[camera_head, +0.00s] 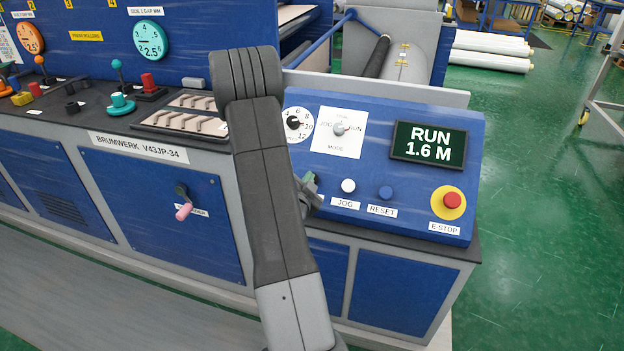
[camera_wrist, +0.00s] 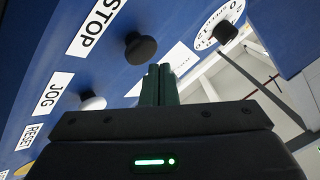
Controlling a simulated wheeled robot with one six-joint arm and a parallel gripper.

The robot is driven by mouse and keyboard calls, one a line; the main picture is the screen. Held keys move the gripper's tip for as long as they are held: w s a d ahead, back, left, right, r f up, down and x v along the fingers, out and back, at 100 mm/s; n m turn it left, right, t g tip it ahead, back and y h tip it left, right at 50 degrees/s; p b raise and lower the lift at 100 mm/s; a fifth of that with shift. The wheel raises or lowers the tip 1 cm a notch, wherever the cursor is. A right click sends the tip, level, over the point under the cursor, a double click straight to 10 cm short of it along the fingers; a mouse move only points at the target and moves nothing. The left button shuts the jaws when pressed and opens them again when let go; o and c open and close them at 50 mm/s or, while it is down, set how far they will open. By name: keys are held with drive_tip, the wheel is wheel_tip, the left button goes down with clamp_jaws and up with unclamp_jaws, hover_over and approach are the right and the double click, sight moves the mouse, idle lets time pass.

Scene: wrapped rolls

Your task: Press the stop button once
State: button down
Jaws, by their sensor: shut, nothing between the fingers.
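The stop button (camera_wrist: 139,48) is a round black knob on the blue panel in the wrist view, beside a white STOP label (camera_wrist: 97,25). In the head view my gripper (camera_head: 310,182) shows partly at the panel's left, left of the JOG button. The display (camera_head: 428,143) reads RUN 1.6 M.
The white JOG button (camera_head: 348,186), blue RESET button (camera_head: 386,193) and red E-STOP (camera_head: 452,201) sit right of my gripper. The mode knob (camera_head: 339,129) and speed dial (camera_head: 295,123) are above. Green floor (camera_head: 550,200) is open at the right.

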drive_tip(key=shift+f, duration=0.1)
idle(0.3)
drive_tip(key=shift+w+d+f+b, duration=0.1)
drive_tip(key=shift+w+f+b, duration=0.2)
drive_tip(key=shift+b, duration=0.5)
drive_tip(key=shift+w+d+f+b, duration=0.15)
drive_tip(key=shift+w+f+b, duration=0.4)
drive_tip(key=shift+b, duration=0.35)
idle(0.5)
drive_tip(key=shift+s+r, duration=0.1)
drive_tip(key=shift+s, duration=0.05)
drive_tip(key=shift+s+a+r, duration=0.25)
drive_tip(key=shift+s+r, duration=0.4)
drive_tip(key=shift+r, duration=0.2)
drive_tip(key=s+r, duration=0.1)
drive_tip(key=r, duration=0.1)
drive_tip(key=s+a+r+p, duration=0.1)
drive_tip(key=s, duration=0.1)
drive_tip(key=shift+r, duration=0.4)
idle(0.6)
